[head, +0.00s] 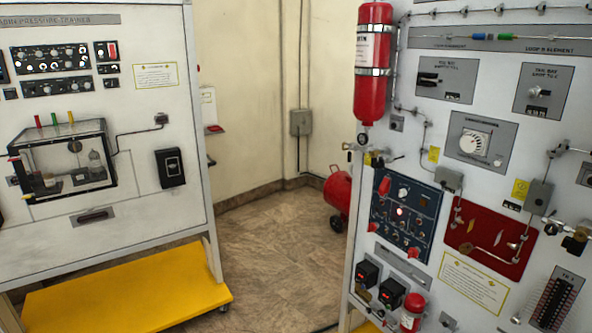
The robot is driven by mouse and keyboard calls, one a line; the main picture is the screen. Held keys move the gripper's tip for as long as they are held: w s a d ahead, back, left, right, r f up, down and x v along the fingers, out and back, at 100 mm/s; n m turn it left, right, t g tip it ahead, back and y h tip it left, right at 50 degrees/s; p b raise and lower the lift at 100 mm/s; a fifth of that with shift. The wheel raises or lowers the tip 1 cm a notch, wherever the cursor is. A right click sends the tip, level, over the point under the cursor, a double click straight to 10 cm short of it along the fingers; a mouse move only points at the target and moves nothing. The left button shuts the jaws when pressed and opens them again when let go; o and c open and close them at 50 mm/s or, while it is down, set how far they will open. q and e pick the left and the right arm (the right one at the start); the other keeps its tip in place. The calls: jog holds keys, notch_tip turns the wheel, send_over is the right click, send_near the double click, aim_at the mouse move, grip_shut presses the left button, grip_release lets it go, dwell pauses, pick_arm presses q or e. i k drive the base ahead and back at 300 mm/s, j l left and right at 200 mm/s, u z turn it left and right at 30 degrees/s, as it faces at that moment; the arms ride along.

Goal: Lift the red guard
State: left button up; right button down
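Several small red pieces that look like switch guards sit on the dark blue control panel (405,215) of the right board. One red guard (384,186) is at its upper left, and another red piece (413,254) is at its lower edge. A small red switch piece (112,49) also shows at the top of the left board. I cannot tell which of these is the red guard, or whether any is raised. Neither of my grippers is in view.
The right board (440,125) carries a red cylinder (373,60), a gauge (475,142), a red plate (490,236) and fittings that stick out. The left trainer board (150,120) stands over a yellow base (130,293). Open tiled floor (270,250) lies between them; a red tank (338,190) stands behind.

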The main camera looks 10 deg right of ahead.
aim_at(384, 187)
jog(key=i+l+z, duration=0.2)
jog(key=l+z, duration=0.2)
jog(key=i+l+z, duration=0.2)
jog(key=z, duration=0.15)
